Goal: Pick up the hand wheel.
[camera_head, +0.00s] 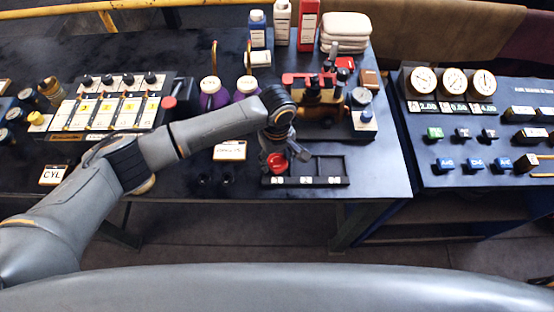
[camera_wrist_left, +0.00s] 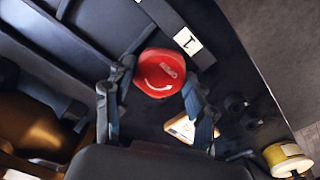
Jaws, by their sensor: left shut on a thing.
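The red hand wheel (camera_head: 276,164) is at the left compartment of a black three-part tray (camera_head: 318,181) near the table's front edge. My left gripper (camera_head: 285,156) reaches down to it from above and is shut on it. I cannot tell whether the wheel still touches the tray floor. My right gripper is not in view.
A brass and black machine with a red part (camera_head: 318,95) stands just behind the tray. A white label card (camera_head: 230,150) lies left of it. Purple-bodied oil cans (camera_head: 214,93) and a lever panel (camera_head: 108,105) stand farther left. A gauge panel (camera_head: 452,95) is at right.

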